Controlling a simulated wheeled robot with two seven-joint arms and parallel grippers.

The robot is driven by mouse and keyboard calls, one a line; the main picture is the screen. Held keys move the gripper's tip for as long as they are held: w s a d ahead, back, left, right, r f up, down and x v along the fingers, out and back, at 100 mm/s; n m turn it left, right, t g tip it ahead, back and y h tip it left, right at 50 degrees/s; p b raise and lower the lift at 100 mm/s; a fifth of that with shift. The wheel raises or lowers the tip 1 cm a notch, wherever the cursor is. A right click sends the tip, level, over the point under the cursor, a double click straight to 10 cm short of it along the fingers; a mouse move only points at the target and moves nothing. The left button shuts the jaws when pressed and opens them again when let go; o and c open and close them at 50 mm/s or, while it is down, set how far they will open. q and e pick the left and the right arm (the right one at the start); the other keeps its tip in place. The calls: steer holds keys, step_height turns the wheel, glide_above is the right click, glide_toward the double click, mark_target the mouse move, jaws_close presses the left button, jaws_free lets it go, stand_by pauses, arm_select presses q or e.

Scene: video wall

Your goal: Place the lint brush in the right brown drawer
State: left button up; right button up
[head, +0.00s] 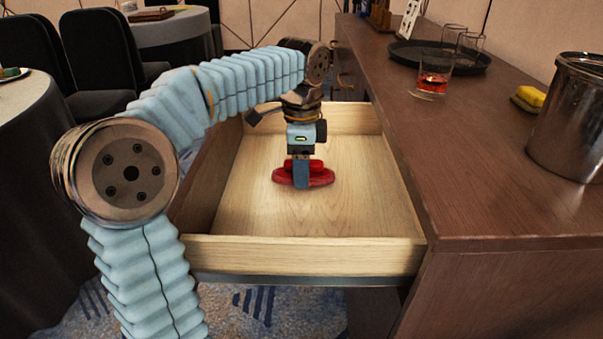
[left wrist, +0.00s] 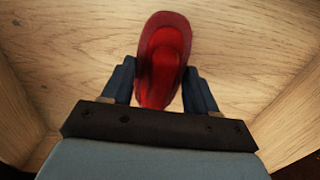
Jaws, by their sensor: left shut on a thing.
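The lint brush (head: 321,178) is red, with a rounded end. My left gripper (head: 302,182) reaches down into the open drawer (head: 330,255) and is shut on the brush. In the left wrist view the red brush (left wrist: 164,50) sits between the two dark fingers (left wrist: 160,88), with pale wood behind it. The brush is inside the drawer's walls, at or just above its floor; I cannot tell if it touches. The drawer is pale wood inside and pulled out from the brown cabinet (head: 490,215). My right gripper is not in view.
On the cabinet top are a round black tray (head: 475,64), a glass with red liquid (head: 434,70), a yellow sponge (head: 528,98) and a metal bucket (head: 570,125). Round tables and black chairs (head: 95,50) stand at the left. The drawer floor around the brush is clear.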

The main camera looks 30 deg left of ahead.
arm_select(q)
steer(key=shift+f, duration=0.75)
steer(key=shift+f, duration=0.2)
steer(key=o, duration=0.9)
steer(key=shift+o, duration=0.2)
step_height(320, 180, up, 12)
steer(key=p, duration=0.3)
steer(key=shift+r, duration=0.2)
